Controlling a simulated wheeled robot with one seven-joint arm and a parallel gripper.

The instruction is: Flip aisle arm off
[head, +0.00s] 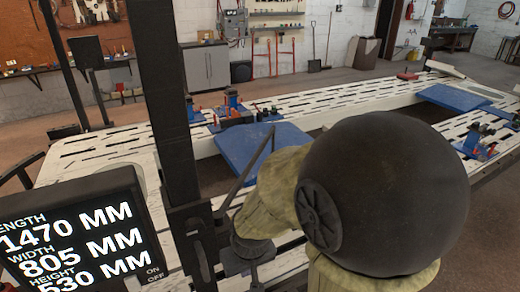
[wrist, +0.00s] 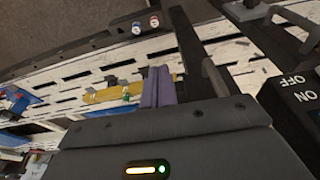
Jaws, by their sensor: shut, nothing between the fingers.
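A black display box (head: 75,235) at the lower left of the head view shows length, width and height in white figures. ON and OFF are printed at its lower right corner. In the wrist view a dark panel with ON and OFF lettering (wrist: 295,90) is at the right edge, with a grey bar (wrist: 311,38) above it. I cannot tell which part is the aisle arm or how its switch is set. My gripper (wrist: 158,72) shows in the wrist view with its two purplish fingers together and empty, left of the lettering.
A black upright post (head: 165,100) stands beside the display. Behind it is a white slotted frame bench (head: 90,150) with a blue plate (head: 262,150) and blue clamps (head: 232,103). A grey cabinet (head: 205,66) stands by the back wall. Open floor lies between.

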